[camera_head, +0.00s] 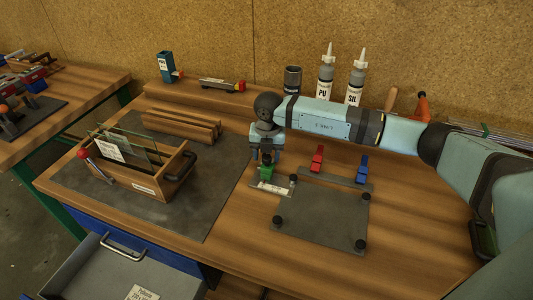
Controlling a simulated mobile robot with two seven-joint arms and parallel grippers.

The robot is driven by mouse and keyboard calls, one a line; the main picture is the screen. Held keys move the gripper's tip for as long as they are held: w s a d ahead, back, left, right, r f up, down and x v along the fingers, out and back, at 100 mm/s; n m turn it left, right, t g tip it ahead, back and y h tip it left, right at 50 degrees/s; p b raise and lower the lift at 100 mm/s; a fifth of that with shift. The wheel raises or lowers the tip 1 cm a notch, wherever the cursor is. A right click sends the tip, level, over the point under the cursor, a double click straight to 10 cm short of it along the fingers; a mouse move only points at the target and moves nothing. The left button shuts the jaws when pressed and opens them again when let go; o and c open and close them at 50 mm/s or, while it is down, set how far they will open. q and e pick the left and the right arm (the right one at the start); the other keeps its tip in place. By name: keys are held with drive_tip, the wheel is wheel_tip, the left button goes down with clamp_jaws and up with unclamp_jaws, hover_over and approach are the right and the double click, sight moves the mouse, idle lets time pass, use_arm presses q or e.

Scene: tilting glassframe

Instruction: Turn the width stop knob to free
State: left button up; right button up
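A small green knob (267,171) stands on a light labelled plate (271,189) at the left back corner of a dark square plate (320,217). I take it for the width stop knob. My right gripper (266,157) points down directly over the green knob, its fingers at the knob's top. They are too small and too much covered to tell whether they touch or grip it. The lettering on the labelled plate is too small to read. My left gripper is not in view.
A red clamp (317,158) and a blue clamp (361,170) stand behind the square plate. A wooden box (166,188) holding glass panes is at left on a grey mat (205,215). Bottles (325,85) stand at the back. A drawer (95,276) is open in front.

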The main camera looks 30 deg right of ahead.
wheel_tip(320, 180, up, 14)
drive_tip(key=shift+s+d, duration=0.15)
drive_tip(key=shift+d, duration=0.05)
drive_tip(key=shift+f, duration=0.2)
idle(0.5)
